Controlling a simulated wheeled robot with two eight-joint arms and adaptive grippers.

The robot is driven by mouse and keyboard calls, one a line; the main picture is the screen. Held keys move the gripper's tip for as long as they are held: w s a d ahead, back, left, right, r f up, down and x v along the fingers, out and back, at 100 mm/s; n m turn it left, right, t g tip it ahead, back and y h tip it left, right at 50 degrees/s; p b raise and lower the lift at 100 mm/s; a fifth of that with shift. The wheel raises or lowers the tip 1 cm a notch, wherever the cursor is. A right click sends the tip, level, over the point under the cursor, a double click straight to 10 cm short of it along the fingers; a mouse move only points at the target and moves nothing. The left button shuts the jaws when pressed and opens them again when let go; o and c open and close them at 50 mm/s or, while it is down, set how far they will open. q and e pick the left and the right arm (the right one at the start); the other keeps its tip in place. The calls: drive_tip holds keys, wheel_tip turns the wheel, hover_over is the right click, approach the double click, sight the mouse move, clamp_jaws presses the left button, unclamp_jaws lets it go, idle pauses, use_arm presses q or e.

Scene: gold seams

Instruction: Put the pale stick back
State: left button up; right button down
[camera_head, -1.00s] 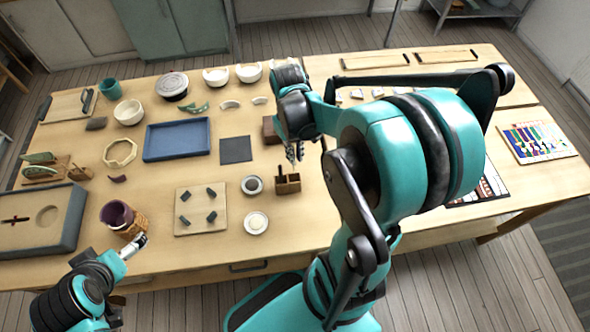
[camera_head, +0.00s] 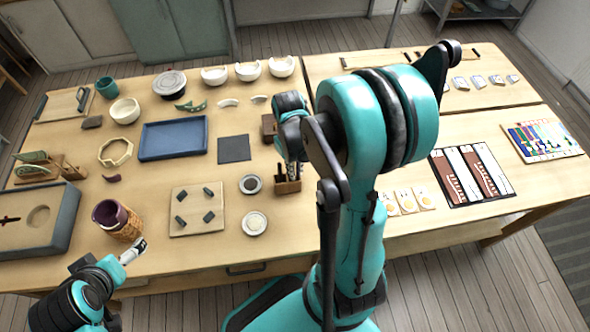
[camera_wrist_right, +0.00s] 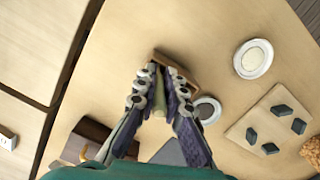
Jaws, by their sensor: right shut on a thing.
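My right gripper (camera_head: 292,172) is over the small brown wooden holder (camera_head: 287,186) in the head view. In the right wrist view its fingers (camera_wrist_right: 160,78) are shut on the pale stick (camera_wrist_right: 158,103), which lies lengthwise between them. The holder (camera_wrist_right: 180,68) shows just beyond the fingertips. A dark upright piece stands in the holder's left part. Whether the stick's far end is inside the holder or above it, I cannot tell. My left gripper (camera_head: 133,251) is low at the left, near the woven cup; its jaw opening is not clear.
A board with several dark pieces (camera_head: 197,222) lies further left. A brown block (camera_head: 269,128) stands behind the holder. The woven cup (camera_head: 121,220) is near my left gripper.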

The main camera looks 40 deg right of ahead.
drive_tip(key=c, duration=1.6)
unclamp_jaws()
drive_tip(key=shift+f, duration=0.1)
wheel_tip(320, 180, up, 12)
drive_tip(key=w+p, duration=0.1)
drive_tip(key=p, duration=0.3)
drive_tip(key=a+r+t, duration=0.2)
drive_tip(key=a+t, duration=0.1)
drive_tip(key=a, duration=0.1)
drive_tip(key=s+a+r+n+t, duration=0.1)
drive_tip(key=a+r+t, duration=0.1)
drive_tip(key=a, duration=0.2)
drive_tip(key=a+r+t, duration=0.2)
drive_tip(key=a+t, duration=0.1)
drive_tip(key=a, duration=0.2)
drive_tip(key=shift+s+r+t, duration=0.3)
drive_tip(key=shift+s+r, duration=0.05)
drive_tip(key=shift+s, duration=0.05)
drive_tip(key=shift+f+b, duration=2.7)
drive_tip(key=shift+f, duration=0.15)
